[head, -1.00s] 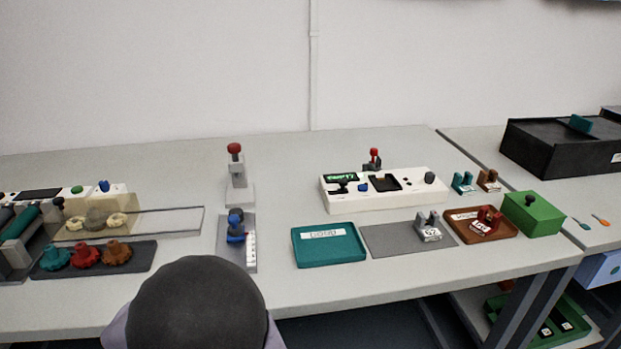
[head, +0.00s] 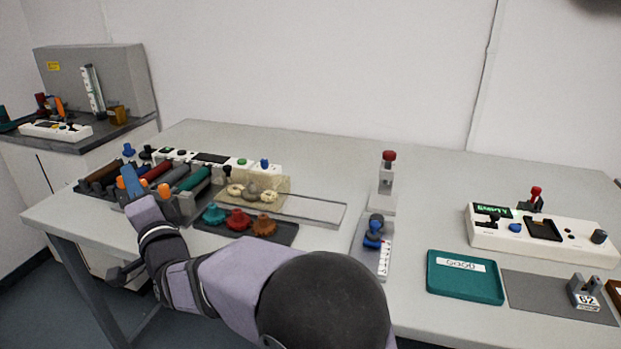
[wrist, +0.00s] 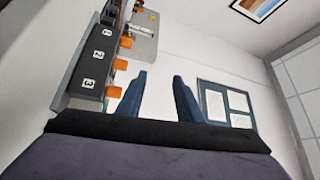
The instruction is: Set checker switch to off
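The white checker box (head: 545,238) stands on the table at the right in the head view. It has a lit green display (head: 493,211), a black lever part (head: 488,221), a blue knob (head: 515,228), a dark recess (head: 543,229) and a black knob (head: 598,236). I cannot tell which control is the switch or how it is set. My gripper (head: 128,182) is at the left of the table by the rollers, far from the checker. In the wrist view its two blue fingers (wrist: 158,98) are apart with nothing between them.
A dark tray (head: 283,236) holds three coloured knobs. A red-topped press (head: 387,180) and a teal tray (head: 465,284) lie towards the checker. Numbered dark blocks (wrist: 90,65) are close in the wrist view.

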